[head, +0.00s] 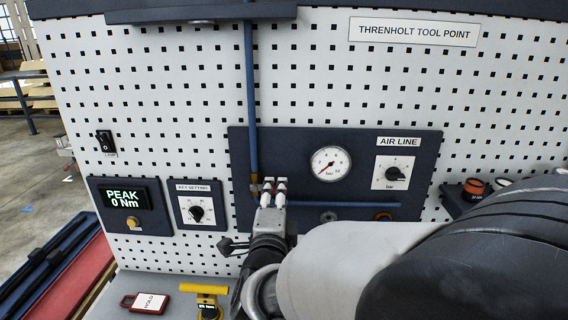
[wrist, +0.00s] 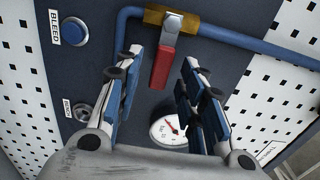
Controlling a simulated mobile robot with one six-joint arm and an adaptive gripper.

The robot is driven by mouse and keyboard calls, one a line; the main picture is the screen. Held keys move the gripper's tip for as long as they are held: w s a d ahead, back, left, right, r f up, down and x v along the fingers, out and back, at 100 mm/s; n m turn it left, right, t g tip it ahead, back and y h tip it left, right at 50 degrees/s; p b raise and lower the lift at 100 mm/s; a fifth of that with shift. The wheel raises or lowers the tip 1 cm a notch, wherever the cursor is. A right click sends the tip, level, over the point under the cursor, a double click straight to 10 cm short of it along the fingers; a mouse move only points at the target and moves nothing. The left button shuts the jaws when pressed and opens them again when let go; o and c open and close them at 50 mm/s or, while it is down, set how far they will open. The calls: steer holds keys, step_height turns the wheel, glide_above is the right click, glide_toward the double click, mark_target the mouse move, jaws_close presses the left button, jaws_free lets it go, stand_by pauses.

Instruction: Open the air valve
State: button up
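The air valve has a brass body (wrist: 185,22) on a blue pipe, with a red lever (wrist: 162,68) crossing the pipe's line in the wrist view. My gripper (wrist: 160,60) is open, one finger on each side of the lever in the picture, with gaps to both. I cannot tell how far the fingertips are from it in depth. In the head view my gripper (head: 272,190) is in front of the left part of the dark air line panel (head: 290,145) and hides most of the valve. The pressure gauge (head: 330,165) needle points to the lower left, near zero.
A blue BLEED button (wrist: 75,31) and a BENCH fitting (wrist: 83,112) are on the panel. An AIR LINE knob (head: 395,173) is right of the gauge. The PEAK display (head: 125,198) and key setting dial (head: 197,213) are left. A red HOLD tag (head: 146,302) lies on the bench.

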mark_target(276, 189)
steer(key=shift+w, duration=1.5)
jaws_close()
